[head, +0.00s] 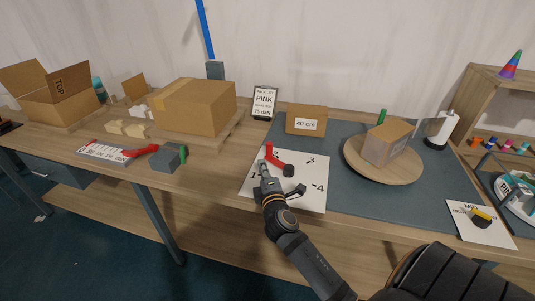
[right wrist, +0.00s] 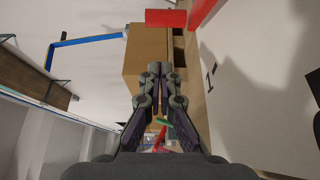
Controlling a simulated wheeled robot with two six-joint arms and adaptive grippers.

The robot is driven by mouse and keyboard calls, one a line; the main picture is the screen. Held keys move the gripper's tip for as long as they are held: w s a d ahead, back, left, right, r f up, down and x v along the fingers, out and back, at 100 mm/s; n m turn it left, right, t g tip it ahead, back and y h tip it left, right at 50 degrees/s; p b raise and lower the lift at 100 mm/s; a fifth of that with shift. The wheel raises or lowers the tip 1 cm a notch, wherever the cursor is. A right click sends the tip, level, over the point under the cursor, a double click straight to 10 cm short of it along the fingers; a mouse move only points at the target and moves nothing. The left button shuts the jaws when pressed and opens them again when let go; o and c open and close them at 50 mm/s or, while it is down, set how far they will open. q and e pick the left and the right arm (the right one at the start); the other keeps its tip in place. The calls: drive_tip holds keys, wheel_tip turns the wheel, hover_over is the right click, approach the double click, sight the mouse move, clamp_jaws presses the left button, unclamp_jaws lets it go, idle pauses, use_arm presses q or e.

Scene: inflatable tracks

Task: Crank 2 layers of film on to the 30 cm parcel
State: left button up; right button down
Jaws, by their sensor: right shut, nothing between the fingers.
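A red crank (head: 276,156) with a dark hub (head: 288,170) lies over a white dial card (head: 310,195) with numbers at its corners. A brown parcel (head: 380,150) with a greyish, film-like face stands on a round wooden turntable (head: 357,168). My right gripper (head: 263,165) is over the card, left of the hub and close to the crank's red end; I cannot tell whether they touch. In the right wrist view my right gripper (right wrist: 163,75) is shut and empty, with red parts (right wrist: 166,17) beyond the tips. My left gripper is not in view.
A box marked 40 cm (head: 305,127) and a PINK sign (head: 264,101) stand behind the card. A white roll (head: 442,130) stands right of the turntable. A large carton (head: 195,107) and a grey block (head: 165,159) are left. Dark mat (head: 350,195) is bare before the turntable.

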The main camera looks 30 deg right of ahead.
sight(267, 156)
drive_tip(key=x, duration=0.3)
drive_tip(key=shift+d+r, duration=0.15)
drive_tip(key=shift+d, duration=0.15)
drive_tip(key=shift+w+d+p, duration=0.15)
drive_tip(key=shift+d+p, duration=0.05)
drive_tip(key=shift+d, duration=0.35)
drive_tip(key=shift+w+d+p, duration=0.15)
drive_tip(key=shift+w+d, duration=0.05)
drive_tip(key=shift+d, duration=0.3)
drive_tip(key=shift+w+d, duration=0.1)
drive_tip(key=shift+d, duration=0.25)
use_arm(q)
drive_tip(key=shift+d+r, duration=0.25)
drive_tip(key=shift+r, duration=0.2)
use_arm(e)
drive_tip(key=shift+a, duration=0.1)
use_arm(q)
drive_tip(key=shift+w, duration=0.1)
